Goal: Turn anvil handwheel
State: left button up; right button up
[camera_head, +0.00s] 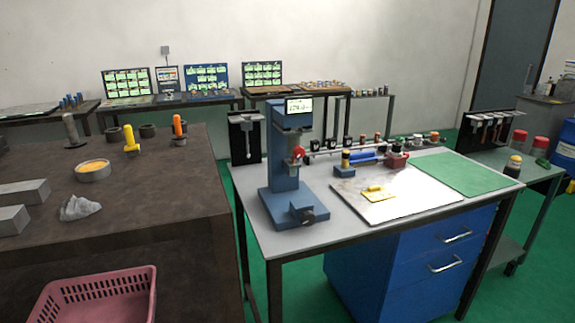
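A blue bench instrument (284,165) with an upright column and a lit display (299,106) stands on the left part of the grey-topped bench. A red round part (298,153) sits below its head. A dark round knob (308,214) is at the front of its blue base. I cannot tell for sure which of these is the anvil handwheel. Neither of my grippers is in view.
A white board (395,205) with a yellow item and a green mat (464,172) lie right of the instrument. A brown table (150,205) with blocks and a bowl (93,170) is at left. A pink basket (95,295) is in front. Green floor shows between tables.

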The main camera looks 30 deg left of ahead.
aim_at(307, 218)
jog(key=i+l+u, duration=0.2)
jog(key=i, duration=0.35)
jog(key=i+l+u, duration=0.25)
jog(key=i, duration=0.25)
jog(key=i+l+u, duration=0.2)
jog(key=i, duration=0.3)
